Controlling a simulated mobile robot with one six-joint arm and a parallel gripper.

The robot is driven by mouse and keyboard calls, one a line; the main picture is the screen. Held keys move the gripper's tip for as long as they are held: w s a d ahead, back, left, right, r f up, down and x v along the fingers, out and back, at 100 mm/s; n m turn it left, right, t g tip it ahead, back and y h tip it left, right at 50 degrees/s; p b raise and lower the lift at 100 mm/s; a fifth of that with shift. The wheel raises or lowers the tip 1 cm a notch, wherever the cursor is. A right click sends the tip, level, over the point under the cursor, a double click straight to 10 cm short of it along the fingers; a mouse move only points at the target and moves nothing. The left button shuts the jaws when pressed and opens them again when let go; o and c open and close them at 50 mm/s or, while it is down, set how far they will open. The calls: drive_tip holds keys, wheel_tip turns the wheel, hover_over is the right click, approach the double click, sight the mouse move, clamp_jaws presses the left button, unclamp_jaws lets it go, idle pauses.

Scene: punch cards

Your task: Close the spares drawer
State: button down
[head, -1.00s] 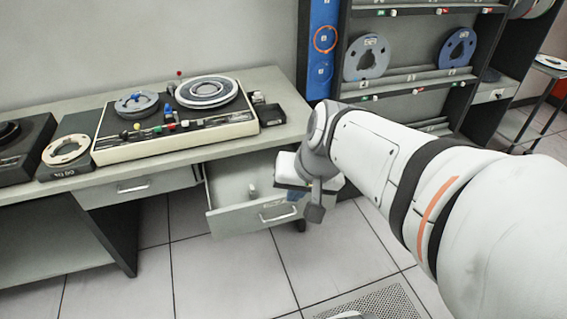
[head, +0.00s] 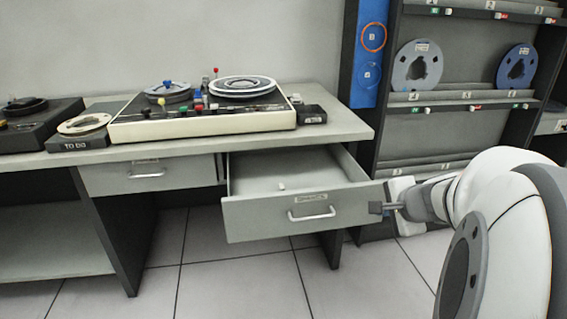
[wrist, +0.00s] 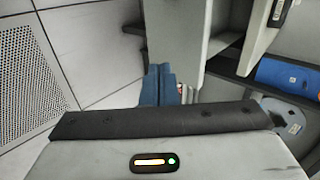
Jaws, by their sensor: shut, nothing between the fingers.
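The spares drawer (head: 250,217) is open, pulled out from the right side of the desk. Its grey front carries a label and a metal bar handle (head: 312,215). A small pale item (head: 282,186) lies inside. My gripper (head: 376,208) is shut and empty, by the right end of the drawer front; whether it touches the front is unclear. In the wrist view my shut blue-grey fingers (wrist: 158,85) are close to a grey panel (wrist: 175,35) that looks like part of the drawer.
A closed drawer (head: 145,175) is to the left. The desk top (head: 340,125) holds a cream tape machine (head: 200,124) and reels. A dark rack (head: 440,135) with reels stands to the right, near my arm. Tiled floor (head: 235,285) is clear in front.

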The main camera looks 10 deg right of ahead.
drive_tip(key=f, duration=0.1)
drive_tip(key=b, duration=0.4)
approach(356, 206)
drive_tip(key=s+f+x, duration=0.1)
drive_tip(key=x, duration=0.4)
drive_tip(key=shift+w+r+m, duration=0.2)
drive_tip(key=shift+w+m, duration=0.1)
drive_tip(key=shift+w, duration=0.55)
